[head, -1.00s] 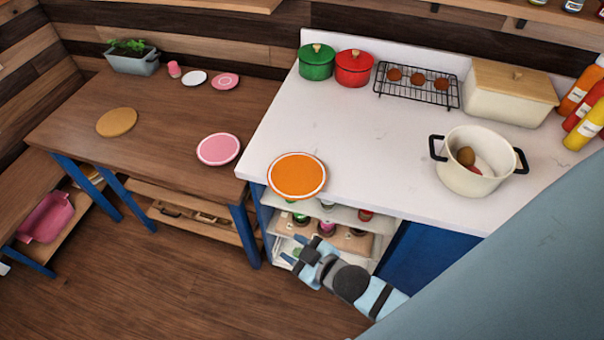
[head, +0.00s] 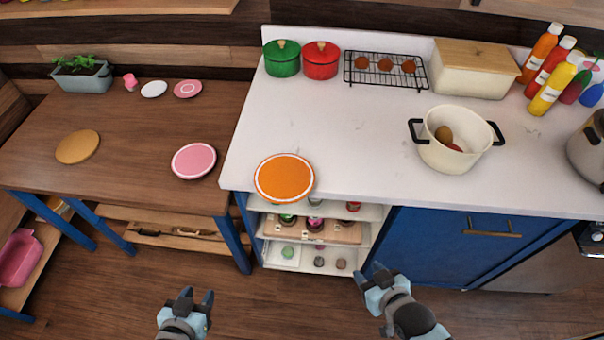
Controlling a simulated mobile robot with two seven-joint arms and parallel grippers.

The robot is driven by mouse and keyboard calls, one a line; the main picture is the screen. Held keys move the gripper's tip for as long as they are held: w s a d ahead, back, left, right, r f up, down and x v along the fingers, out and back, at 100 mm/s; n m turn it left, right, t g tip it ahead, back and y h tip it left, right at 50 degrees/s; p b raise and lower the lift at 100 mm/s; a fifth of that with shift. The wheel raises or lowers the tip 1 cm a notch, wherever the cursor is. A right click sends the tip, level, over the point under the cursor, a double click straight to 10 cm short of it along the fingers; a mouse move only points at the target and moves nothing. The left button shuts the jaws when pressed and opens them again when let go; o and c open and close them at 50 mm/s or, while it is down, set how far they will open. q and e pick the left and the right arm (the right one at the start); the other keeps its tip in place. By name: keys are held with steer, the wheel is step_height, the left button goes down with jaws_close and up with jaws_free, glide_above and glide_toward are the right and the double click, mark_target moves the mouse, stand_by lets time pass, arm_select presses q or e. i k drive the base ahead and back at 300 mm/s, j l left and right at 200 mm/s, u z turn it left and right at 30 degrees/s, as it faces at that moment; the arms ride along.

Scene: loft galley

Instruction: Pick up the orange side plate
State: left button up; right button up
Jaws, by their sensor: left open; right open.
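The orange side plate (head: 284,178) has a white ring near its rim. It lies flat at the front left corner of the white counter (head: 350,135), close to the front edge. My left gripper (head: 197,297) is open and empty, low in the picture, below and left of the plate and over the floor. My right gripper (head: 374,270) is open and empty, below and right of the plate, in front of the counter's cabinets. Neither gripper touches the plate.
A cream pot (head: 453,140) stands right of the plate. Green (head: 282,60) and red (head: 321,62) pots and a cooling rack (head: 386,71) are at the back. A pink plate (head: 194,161) lies on the wooden table (head: 130,140). Counter around the orange plate is clear.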

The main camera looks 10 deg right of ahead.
mark_target(282, 179)
steer(key=j+z, duration=0.25)
steer(key=j, duration=0.25)
steer(key=j+z, duration=0.3)
steer(key=j, duration=1.05)
steer(key=k+j+z, duration=0.1)
steer(key=j, duration=0.75)
